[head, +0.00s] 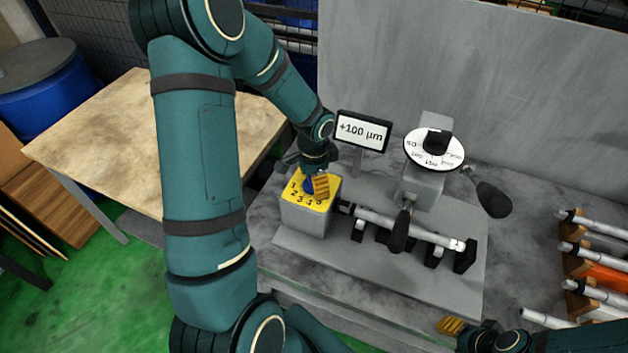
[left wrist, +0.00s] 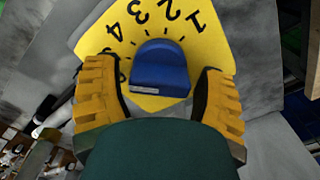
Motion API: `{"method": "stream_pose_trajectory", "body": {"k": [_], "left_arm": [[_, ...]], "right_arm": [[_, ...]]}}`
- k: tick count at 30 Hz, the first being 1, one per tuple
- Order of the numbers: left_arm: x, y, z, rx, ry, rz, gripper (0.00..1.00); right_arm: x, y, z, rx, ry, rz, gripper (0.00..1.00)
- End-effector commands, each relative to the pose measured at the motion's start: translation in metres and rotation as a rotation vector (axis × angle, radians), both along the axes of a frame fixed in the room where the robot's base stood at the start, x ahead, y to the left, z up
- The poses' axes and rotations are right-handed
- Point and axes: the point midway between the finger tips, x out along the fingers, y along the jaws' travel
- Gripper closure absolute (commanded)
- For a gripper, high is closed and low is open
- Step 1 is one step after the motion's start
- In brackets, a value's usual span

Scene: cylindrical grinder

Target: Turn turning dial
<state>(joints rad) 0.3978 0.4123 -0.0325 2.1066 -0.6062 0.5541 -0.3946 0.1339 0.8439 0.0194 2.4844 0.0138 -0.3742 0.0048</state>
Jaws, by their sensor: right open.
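The turning dial is a blue knob (left wrist: 160,70) on a yellow plate (head: 325,203) with black numbers, on top of a grey block. In the left wrist view the yellow plate (left wrist: 205,45) surrounds the knob. My left gripper (head: 316,187) is over the plate from above. In the left wrist view its yellow fingers (left wrist: 160,95) stand apart on both sides of the knob, with a visible gap on each side. In the head view the gripper hides most of the knob. My right gripper (head: 452,325) is at the bottom right edge, open and partly cut off.
A small display (head: 363,131) reads +100 µm. Beside it is a white round scale (head: 433,148) with a black knob. A metal shaft (head: 405,227) lies in front. A rack of shafts (head: 590,265) stands at the right, and a wooden table (head: 110,145) at the left.

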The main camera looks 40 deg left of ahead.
Motion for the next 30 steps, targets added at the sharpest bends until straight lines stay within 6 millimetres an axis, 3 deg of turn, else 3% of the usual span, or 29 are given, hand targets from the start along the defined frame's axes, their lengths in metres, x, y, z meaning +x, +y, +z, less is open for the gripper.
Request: {"method": "stream_pose_trajectory", "body": {"k": [10, 14, 30], "left_arm": [[0.000, 0.000, 0.000, 0.000, 0.001, -0.001, 0.17], [0.000, 0.000, 0.010, 0.001, -0.002, -0.001, 0.17], [0.000, 0.000, 0.106, 0.001, -0.003, -0.001, 0.17]], "right_arm": [[0.000, 0.000, 0.000, 0.000, 0.000, 0.000, 0.53], [0.000, 0.000, 0.000, 0.000, 0.000, 0.000, 0.53], [0.000, 0.000, 0.000, 0.000, 0.000, 0.000, 0.53]]}}
